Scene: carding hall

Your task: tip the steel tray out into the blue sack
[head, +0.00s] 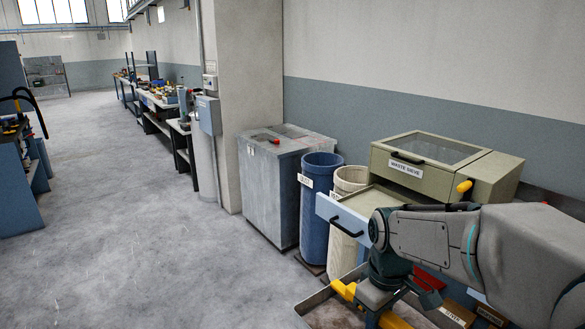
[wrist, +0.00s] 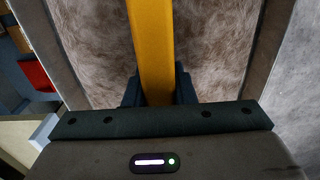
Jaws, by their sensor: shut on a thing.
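The steel tray (head: 318,296) is low at the bottom of the head view, partly cut off by the frame and partly behind my arm. Brown-grey fibre fluff covers its floor (wrist: 220,45). A yellow bar handle (head: 343,289) spans above the tray. My gripper (wrist: 158,92) is shut on this handle, which passes between the fingers in the wrist view. The tray looks about level. The blue sack (head: 313,215) stands upright beyond the tray, in a round holder with a white tag. Its inside is hardly visible.
A cream sack (head: 351,180) stands right of the blue one. Behind the arm is the waste sieve (head: 440,165), its drawer (head: 338,212) pulled out near the sacks. A grey metal cabinet (head: 270,185) stands left of the sacks. Open floor (head: 150,240) lies left.

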